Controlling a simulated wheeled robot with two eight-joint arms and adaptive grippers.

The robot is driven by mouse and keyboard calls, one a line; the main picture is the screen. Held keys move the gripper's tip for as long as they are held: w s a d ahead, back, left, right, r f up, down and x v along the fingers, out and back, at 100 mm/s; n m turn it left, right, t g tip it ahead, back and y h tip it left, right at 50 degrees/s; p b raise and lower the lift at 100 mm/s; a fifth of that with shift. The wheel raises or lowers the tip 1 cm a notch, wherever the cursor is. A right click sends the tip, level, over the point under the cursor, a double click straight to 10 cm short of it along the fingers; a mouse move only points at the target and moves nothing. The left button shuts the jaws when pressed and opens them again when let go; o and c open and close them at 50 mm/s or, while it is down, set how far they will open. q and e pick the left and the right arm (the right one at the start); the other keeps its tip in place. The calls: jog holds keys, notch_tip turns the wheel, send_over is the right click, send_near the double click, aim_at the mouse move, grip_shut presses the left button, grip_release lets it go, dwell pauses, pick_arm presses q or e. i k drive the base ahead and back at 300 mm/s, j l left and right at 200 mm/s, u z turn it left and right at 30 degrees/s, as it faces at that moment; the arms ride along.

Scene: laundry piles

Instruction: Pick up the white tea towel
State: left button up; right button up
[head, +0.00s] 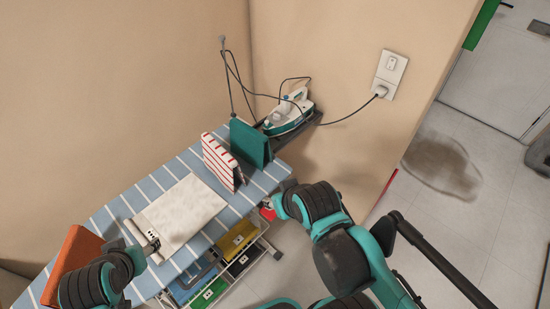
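A white tea towel (182,208) lies flat on the blue-and-white striped ironing board, with a narrow white strip along its left edge. My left gripper (151,246) is at the towel's near left corner, at its edge. The fingers are small and partly hidden, so I cannot tell whether they are closed on the cloth. My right arm reaches in from the lower right and ends beside the board's right edge; its fingers cannot be made out clearly.
The striped board (122,207) also holds a red-and-white striped cloth (222,162), a green cloth (250,143) and an orange cloth (76,262). A corded iron (288,118) stands at the far end. Coloured bins (237,240) sit below. Open floor (490,210) lies right.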

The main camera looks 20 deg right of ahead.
aim_at(219, 162)
jog(key=l+z, duration=0.2)
jog(key=i+l+u, duration=0.2)
jog(key=l, duration=0.2)
jog(key=i+l+u, duration=0.15)
jog(key=l, duration=0.25)
jog(key=i+l+u, duration=0.2)
jog(key=l, duration=0.25)
jog(key=l+u, duration=0.15)
jog(key=l, duration=0.3)
jog(key=i+l+u, duration=0.2)
jog(key=l, duration=0.3)
jog(key=k+j, duration=0.05)
